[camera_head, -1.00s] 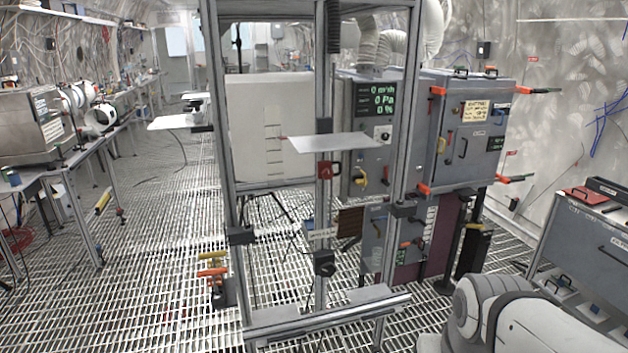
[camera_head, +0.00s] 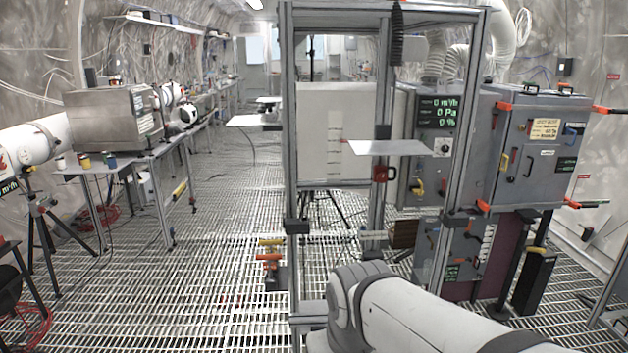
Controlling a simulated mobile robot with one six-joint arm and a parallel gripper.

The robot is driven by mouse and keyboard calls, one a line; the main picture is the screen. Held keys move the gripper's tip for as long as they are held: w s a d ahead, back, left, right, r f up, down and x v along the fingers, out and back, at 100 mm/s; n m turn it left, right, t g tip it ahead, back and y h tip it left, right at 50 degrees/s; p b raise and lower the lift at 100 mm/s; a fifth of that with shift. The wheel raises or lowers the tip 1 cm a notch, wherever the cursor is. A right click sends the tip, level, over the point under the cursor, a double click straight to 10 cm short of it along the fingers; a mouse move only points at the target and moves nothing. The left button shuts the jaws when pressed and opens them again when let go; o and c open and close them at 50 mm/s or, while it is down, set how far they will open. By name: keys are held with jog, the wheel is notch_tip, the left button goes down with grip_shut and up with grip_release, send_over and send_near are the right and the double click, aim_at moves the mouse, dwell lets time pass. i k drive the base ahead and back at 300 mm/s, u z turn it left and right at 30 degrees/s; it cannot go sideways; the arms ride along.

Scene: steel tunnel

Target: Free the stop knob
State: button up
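I cannot tell for certain which part is the stop knob. A small red fitting (camera_head: 383,173) sits on an upright of the aluminium frame (camera_head: 290,130), just below a pale flat plate (camera_head: 388,147). Its details are too small to read. My white arm reaches in from the lower right in front of the frame's base. My gripper is not in view.
A second grey cabinet (camera_head: 540,150) with red, yellow and black handles stands at right. A workbench (camera_head: 130,160) with a steel box (camera_head: 103,120) runs along the left. Orange and yellow handles (camera_head: 270,255) stand low by the frame. Open grated floor (camera_head: 215,215) lies left of the frame.

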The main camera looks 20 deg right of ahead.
aim_at(382, 178)
jog(key=z, duration=0.05)
jog(key=i, duration=1)
jog(key=u, duration=0.1)
